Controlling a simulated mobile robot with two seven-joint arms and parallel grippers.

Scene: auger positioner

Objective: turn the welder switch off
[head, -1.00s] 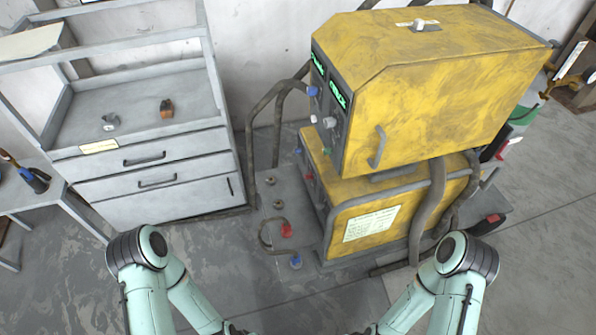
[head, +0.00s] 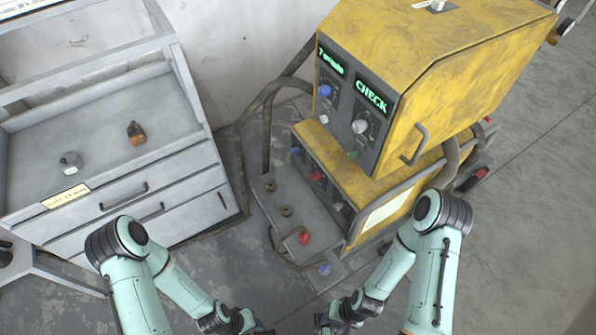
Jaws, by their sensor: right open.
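The yellow welder (head: 450,50) stands at the back right with its dark front panel (head: 350,110) angled to the left. The panel has two lit green displays (head: 371,96), a blue knob (head: 325,91), a white knob (head: 360,126) and smaller controls. A pale switch-like part (head: 437,5) on the welder's top is cut by the upper edge. I cannot tell which control is the switch or its position. My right gripper (head: 328,324) is open, low at the bottom edge, well apart from the welder. My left gripper (head: 262,331) is mostly cut off by the bottom edge; its jaws are unclear.
A grey drawer cabinet (head: 150,195) stands left, with an orange-brown item (head: 136,132) and a small grey item (head: 70,160) on its shelf. Thick cables (head: 267,130) loop beside the welder. Floor at right is clear.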

